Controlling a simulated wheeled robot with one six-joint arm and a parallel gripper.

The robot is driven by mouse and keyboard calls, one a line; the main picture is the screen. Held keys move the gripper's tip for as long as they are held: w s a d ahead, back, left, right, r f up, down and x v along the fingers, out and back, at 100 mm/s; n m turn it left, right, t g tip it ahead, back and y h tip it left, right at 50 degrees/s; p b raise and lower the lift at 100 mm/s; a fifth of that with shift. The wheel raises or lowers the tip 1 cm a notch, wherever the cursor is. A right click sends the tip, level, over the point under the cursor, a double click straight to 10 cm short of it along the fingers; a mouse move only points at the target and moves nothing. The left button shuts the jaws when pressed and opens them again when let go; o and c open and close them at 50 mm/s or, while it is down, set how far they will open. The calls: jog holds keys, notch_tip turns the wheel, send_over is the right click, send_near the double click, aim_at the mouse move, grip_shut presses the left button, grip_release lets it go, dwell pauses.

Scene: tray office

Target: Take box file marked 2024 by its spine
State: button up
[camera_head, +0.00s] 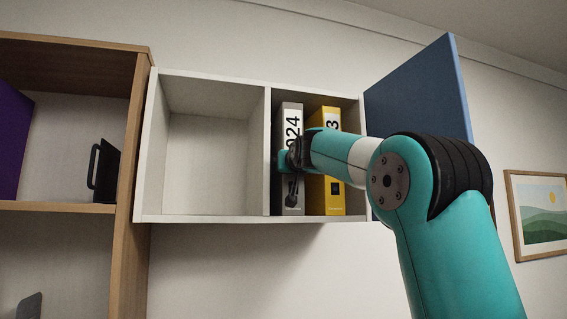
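A grey box file (292,120) stands upright in the right compartment of the white wall cabinet (205,219). Its spine faces me and shows "024"; the rest of the marking is hidden. My gripper (287,168) is in front of the middle of this spine and covers part of it. The fingers are small and dark, and I cannot tell whether they are open or shut, or whether they touch the file. A yellow box file (328,203) marked with a visible "3" stands just to the right, partly hidden behind my arm.
The cabinet's blue door (425,95) stands open on the right. The left compartment is empty. A wooden shelf unit (128,160) with a purple item (12,140) and a black handled object (104,172) is on the left. A framed picture (540,215) hangs at the right.

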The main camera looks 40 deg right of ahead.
jog(key=shift+c, duration=0.4)
jog(key=c, duration=1.4)
jog(key=shift+r, duration=0.15)
jog(key=shift+c, duration=0.4)
jog(key=shift+r, duration=0.15)
